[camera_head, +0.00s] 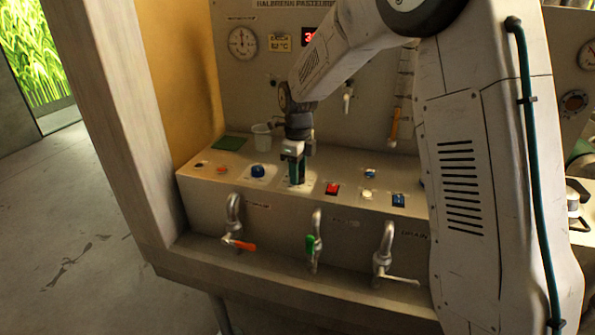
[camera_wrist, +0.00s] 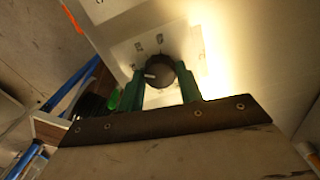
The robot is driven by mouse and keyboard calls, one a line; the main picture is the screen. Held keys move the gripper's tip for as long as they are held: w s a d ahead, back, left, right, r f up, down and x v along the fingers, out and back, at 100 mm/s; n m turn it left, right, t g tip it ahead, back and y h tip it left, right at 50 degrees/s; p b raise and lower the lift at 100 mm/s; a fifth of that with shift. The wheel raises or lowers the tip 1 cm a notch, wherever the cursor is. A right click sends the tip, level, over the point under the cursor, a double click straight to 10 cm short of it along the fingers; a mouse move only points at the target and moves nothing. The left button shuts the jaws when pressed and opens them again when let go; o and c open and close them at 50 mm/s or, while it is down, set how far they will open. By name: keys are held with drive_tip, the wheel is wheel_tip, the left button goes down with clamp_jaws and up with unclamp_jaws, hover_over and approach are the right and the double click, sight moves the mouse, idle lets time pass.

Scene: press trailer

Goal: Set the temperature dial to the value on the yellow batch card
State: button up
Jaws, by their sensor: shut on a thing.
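The black round temperature dial (camera_wrist: 166,70) sits on a pale plate with small marks, and its white pointer faces left in the wrist view. My gripper (camera_head: 297,182) reaches down to the console top, and its green fingers are shut on the dial from both sides. In the head view the fingers hide the dial. The yellow batch card (camera_head: 280,43) is on the back panel; it seems to read 62 °C, but the print is small. A red digital display (camera_head: 309,37) beside it is partly covered by my arm; only a digit like 3 shows.
A blue knob (camera_head: 258,171) stands left of my gripper and a red switch (camera_head: 332,189) right of it. A white cup (camera_head: 262,137) and green pad (camera_head: 229,143) lie behind. Taps with red (camera_head: 240,244) and green (camera_head: 310,245) handles line the front. A round gauge (camera_head: 242,42) is above.

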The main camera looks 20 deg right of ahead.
drive_tip(key=m, duration=0.5)
drive_tip(key=shift+w+r+m, duration=0.15)
drive_tip(key=shift+m, duration=0.15)
idle(0.4)
drive_tip(key=o, duration=1)
wheel_tip(320, 180, up, 8)
drive_tip(key=shift+f, duration=0.15)
